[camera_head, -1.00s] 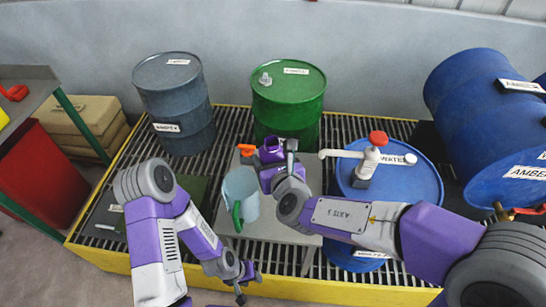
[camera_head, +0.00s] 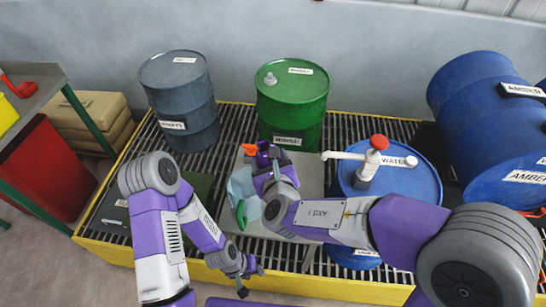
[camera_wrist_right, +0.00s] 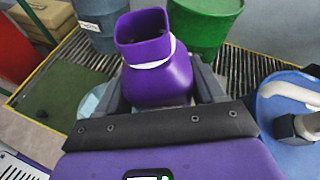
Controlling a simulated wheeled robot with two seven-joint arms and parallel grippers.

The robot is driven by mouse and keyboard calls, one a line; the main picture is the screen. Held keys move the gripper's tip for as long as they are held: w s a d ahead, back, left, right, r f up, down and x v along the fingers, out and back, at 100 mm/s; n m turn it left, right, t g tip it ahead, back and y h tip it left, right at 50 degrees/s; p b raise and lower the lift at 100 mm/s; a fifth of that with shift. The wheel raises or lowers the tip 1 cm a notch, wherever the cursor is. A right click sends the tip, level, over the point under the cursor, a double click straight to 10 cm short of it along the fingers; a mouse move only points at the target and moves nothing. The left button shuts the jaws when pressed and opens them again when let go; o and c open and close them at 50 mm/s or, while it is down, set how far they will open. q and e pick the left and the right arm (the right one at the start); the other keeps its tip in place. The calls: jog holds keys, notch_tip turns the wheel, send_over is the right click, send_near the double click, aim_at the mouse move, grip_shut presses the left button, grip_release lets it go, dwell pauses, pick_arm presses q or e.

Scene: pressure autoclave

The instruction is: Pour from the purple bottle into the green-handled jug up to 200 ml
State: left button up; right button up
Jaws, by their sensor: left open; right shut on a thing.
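The purple bottle (camera_head: 264,160) is held by my right gripper (camera_head: 272,172) above the light platform; its square open mouth and white neck band show in the right wrist view (camera_wrist_right: 160,75). The pale jug (camera_head: 238,186) with its green handle (camera_head: 241,214) stands on the platform, just left of the bottle. My right arm hides part of the jug, and its liquid level cannot be read. In the right wrist view a pale part of the jug (camera_wrist_right: 90,103) shows behind the left finger. My left gripper (camera_head: 246,277) is open and empty, low near the yellow front edge.
A blue drum (camera_head: 405,190) with a white, red-topped tap (camera_head: 375,155) stands right of the platform (camera_head: 290,240). A green drum (camera_head: 292,100) and a grey-blue drum (camera_head: 180,105) stand behind. An orange item (camera_head: 249,148) lies behind the jug.

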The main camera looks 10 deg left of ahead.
jog(key=shift+s+a+r+n+p, duration=0.1)
jog(key=shift+a+r+n+p, duration=0.1)
jog(key=shift+a+n+p, duration=0.25)
jog(key=shift+d+n+t+h+p, duration=0.1)
jog(key=shift+n+t+h+p, duration=0.25)
jog(key=shift+h+p, duration=0.15)
jog(key=shift+n, duration=0.3)
jog(key=shift+d+n+t+h+p, duration=0.3)
jog(key=shift+n+h+p, duration=0.2)
jog(key=shift+n, duration=0.2)
jog(key=shift+w+d+f+n+t+h, duration=0.25)
jog(key=shift+d+n+t+h, duration=0.15)
jog(key=shift+n, duration=0.5)
jog(key=shift+w+d+f+n+t+h, duration=0.15)
jog(key=shift+f+n+t+h, duration=0.1)
jog(key=shift+n, duration=0.35)
jog(key=shift+s+d+f+n+t+h, duration=0.1)
jog(key=shift+n+t+h, duration=0.1)
jog(key=shift+n, duration=0.4)
jog(key=shift+a+f+n+t+h, duration=0.15)
jog(key=shift+f+n+t, duration=0.25)
jog(key=shift+n, duration=0.4)
jog(key=shift+d+f+n+t+h, duration=0.1)
jog(key=shift+f+n+t, duration=0.25)
jog(key=shift+n, duration=0.45)
jog(key=shift+a+r+n+p, duration=0.1)
jog(key=shift+r+n+p, duration=0.05)
jog(key=shift+n+p, duration=0.45)
